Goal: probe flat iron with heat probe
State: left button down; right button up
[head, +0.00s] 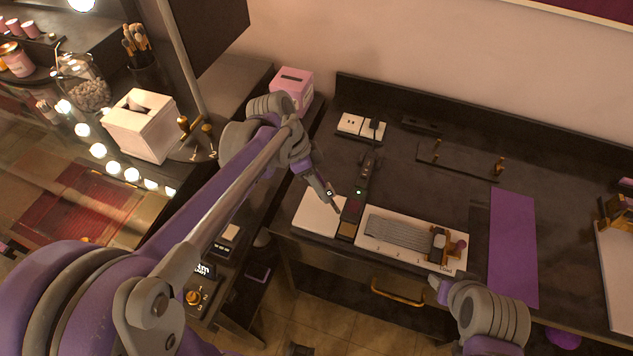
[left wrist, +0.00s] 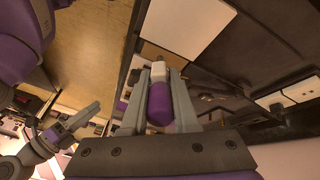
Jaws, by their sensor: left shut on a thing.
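My left gripper (head: 312,172) reaches in over the counter and is shut on the heat probe (head: 327,191). In the left wrist view the gripper holds a purple and white cylinder (left wrist: 160,102), which appears to be the probe. The flat iron (head: 350,213) is dark with a green light and lies lengthwise on the counter. The probe's tip is close to the iron's left side; I cannot tell if they touch. My right gripper (head: 438,284) shows partly at the counter's front edge.
A white board (head: 373,246) with a grey strip and numbers lies right of the iron. A pale mat (head: 316,217) lies left of it.

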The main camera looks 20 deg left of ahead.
pick_arm(q)
jog(key=b+x, duration=0.1)
jog(key=x, duration=0.1)
jog(key=shift+s+d+f, duration=0.1)
jog(key=shift+s+f, duration=0.05)
jog(key=shift+f, duration=0.15)
jog(key=shift+r, duration=0.15)
pick_arm(e)
jog(key=shift+s+f, duration=0.5)
jog(key=shift+f, duration=0.3)
pick_arm(q)
jog(key=shift+w, duration=0.2)
pick_arm(e)
jog(key=shift+w+f, duration=0.1)
jog(key=shift+f, duration=0.05)
pick_arm(q)
jog(key=shift+s+d+f, duration=0.1)
jog(key=shift+s+f, duration=0.05)
jog(key=shift+f, duration=0.05)
jog(key=shift+d+f+b, duration=0.2)
jog(key=shift+f+b, duration=0.1)
jog(key=shift+f, duration=0.1)
pick_arm(e)
jog(key=shift+s+f, duration=0.2)
jog(key=shift+f, duration=0.15)
dwell(0.4)
